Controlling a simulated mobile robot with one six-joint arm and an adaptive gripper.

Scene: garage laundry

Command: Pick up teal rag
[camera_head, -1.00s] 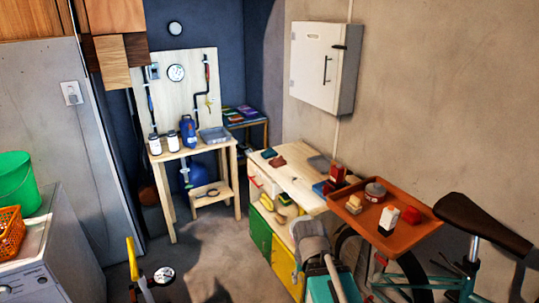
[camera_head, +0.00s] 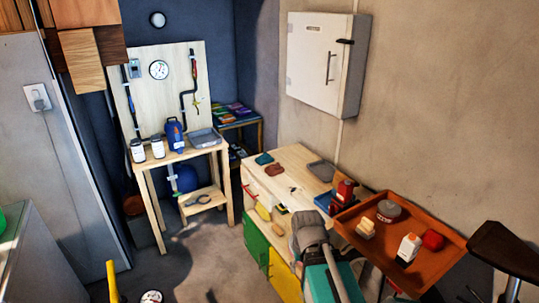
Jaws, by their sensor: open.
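A small teal folded cloth, which looks like the teal rag (camera_head: 264,158), lies on the wooden workbench top (camera_head: 297,158) near its back left edge. A reddish-brown cloth (camera_head: 273,170) lies just in front of it, to the right. Nothing covers the teal cloth in the head view. I do not make out my gripper or its fingers in this view, so I cannot tell its distance from the cloth.
An orange tray (camera_head: 440,270) with a tin, a white bottle and other items stands right of the bench. A grey and teal object (camera_head: 310,230) stands before the bench. A bicycle saddle (camera_head: 508,250) is at far right. Grey floor (camera_head: 200,262) shows at left.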

